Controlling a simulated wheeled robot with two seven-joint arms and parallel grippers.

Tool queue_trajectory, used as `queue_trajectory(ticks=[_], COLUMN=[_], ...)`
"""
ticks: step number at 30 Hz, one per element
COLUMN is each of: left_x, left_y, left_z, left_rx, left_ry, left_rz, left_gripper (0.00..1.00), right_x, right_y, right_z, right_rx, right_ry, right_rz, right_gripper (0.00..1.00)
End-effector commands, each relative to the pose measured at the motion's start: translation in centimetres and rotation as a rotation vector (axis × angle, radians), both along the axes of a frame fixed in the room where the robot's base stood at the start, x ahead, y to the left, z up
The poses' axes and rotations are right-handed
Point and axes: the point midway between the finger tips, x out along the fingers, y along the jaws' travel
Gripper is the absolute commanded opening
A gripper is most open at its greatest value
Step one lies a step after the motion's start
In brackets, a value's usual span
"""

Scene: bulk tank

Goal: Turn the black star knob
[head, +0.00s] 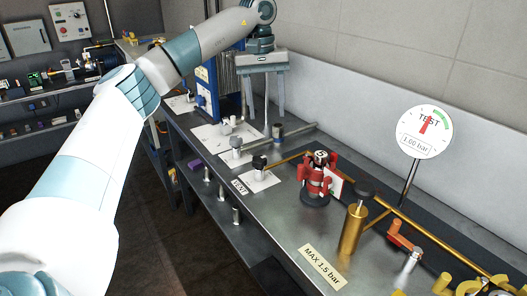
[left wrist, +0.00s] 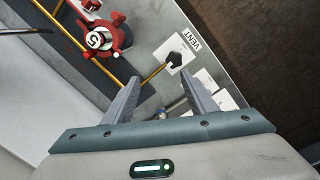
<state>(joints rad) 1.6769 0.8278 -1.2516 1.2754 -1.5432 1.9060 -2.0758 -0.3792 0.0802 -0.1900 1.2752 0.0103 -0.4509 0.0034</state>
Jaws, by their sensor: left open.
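The black star knob (head: 260,162) stands on a white plate near the VENT label on the steel bench; it looks dark and small. In the left wrist view the knob (left wrist: 175,60) lies beyond my fingertips, toward the right finger, with a brass pipe running to it. My left gripper (head: 262,112) points down above the bench, behind the knob in the head view, open and empty. Its two grey fingers (left wrist: 155,90) are spread wide and apart from the knob. My right gripper is not in view.
A red clamp-like fitting (head: 316,178) stands right of the knob, also seen in the left wrist view (left wrist: 100,38). A brass cylinder (head: 352,228) and a gauge reading 1.00 bar (head: 422,132) are further right. Grey valves (head: 236,144) stand behind the knob.

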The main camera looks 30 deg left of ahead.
Motion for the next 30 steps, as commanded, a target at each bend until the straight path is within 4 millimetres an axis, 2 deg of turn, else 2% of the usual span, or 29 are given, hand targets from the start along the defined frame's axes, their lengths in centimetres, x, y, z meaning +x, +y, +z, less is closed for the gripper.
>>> queue_trajectory(ticks=[3,5,17,23,30], left_x=[-0.7,-0.9,-1.0,-1.0,-1.0], left_y=[1.7,2.0,2.1,2.1,2.2], left_z=[1.2,1.4,1.3,0.4,-2.7], left_rx=[0.073,0.089,0.094,0.094,0.094], left_ry=[0.018,0.025,0.026,0.028,0.029], left_rz=[-0.03,-0.036,-0.04,-0.039,-0.038], left_gripper=[0.52,0.52,0.52,0.52,0.52], right_x=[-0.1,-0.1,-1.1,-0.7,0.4], right_y=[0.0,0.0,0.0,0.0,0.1], right_z=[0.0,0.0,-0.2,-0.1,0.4], right_rx=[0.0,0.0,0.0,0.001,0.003], right_ry=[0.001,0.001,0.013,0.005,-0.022], right_rz=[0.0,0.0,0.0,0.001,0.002], right_gripper=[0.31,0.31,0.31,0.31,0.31])
